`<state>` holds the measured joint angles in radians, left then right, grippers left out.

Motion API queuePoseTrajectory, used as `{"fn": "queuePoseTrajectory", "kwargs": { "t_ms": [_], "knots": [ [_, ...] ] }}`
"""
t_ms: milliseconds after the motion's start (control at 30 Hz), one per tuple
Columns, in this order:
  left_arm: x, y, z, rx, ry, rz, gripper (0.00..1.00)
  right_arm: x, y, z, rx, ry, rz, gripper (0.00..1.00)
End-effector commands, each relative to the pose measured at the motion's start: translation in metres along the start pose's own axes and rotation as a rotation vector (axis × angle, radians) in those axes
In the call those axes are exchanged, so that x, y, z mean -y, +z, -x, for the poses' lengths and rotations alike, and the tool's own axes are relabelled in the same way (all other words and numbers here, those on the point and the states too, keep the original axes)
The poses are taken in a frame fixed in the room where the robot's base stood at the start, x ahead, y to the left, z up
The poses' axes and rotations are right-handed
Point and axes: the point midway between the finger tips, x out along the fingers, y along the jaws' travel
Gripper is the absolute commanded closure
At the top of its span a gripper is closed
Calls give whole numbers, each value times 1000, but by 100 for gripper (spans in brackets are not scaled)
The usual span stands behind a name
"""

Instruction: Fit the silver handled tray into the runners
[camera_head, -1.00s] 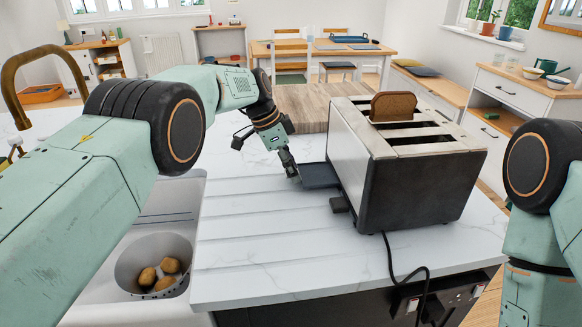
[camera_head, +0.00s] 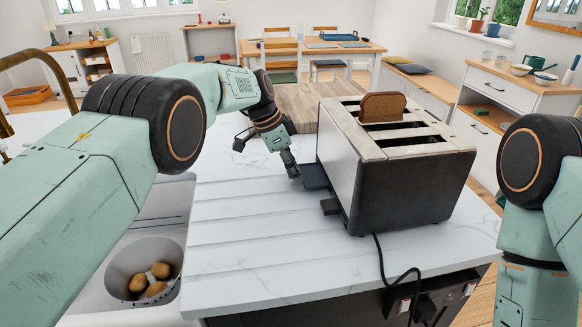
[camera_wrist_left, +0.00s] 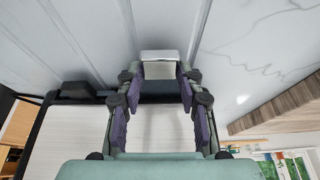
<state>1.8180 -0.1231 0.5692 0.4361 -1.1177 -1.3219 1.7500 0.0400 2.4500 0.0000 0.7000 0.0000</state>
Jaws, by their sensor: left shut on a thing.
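The handled tray (camera_head: 314,177) shows as a dark slab low at the left end of the toaster (camera_head: 398,180), partly inside it. My left gripper (camera_head: 293,171) is at its outer end. In the left wrist view, a silver handle piece (camera_wrist_left: 163,57) with a dark band below it lies at the tips of my left gripper's purple-padded fingers (camera_wrist_left: 160,88), which are shut on the tray. The runners are hidden inside the toaster. My right gripper is out of view; only part of that arm shows at the right edge.
A slice of bread (camera_head: 383,107) stands in a toaster slot. A dark lever (camera_head: 329,207) juts out beside the tray. A power cord (camera_head: 385,262) hangs over the counter's front edge. A sink with potatoes (camera_head: 150,280) is at left. A wooden board (camera_head: 300,105) lies behind.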

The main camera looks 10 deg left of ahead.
Motion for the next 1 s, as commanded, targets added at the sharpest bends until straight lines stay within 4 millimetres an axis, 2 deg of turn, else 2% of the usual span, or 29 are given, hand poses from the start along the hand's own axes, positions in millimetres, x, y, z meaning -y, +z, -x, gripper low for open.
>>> {"fn": "queuePoseTrajectory", "kwargs": {
  "t_ms": [1000],
  "knots": [
    [-6,-10,-4,-1,-4,10,100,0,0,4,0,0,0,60]
  ]
}}
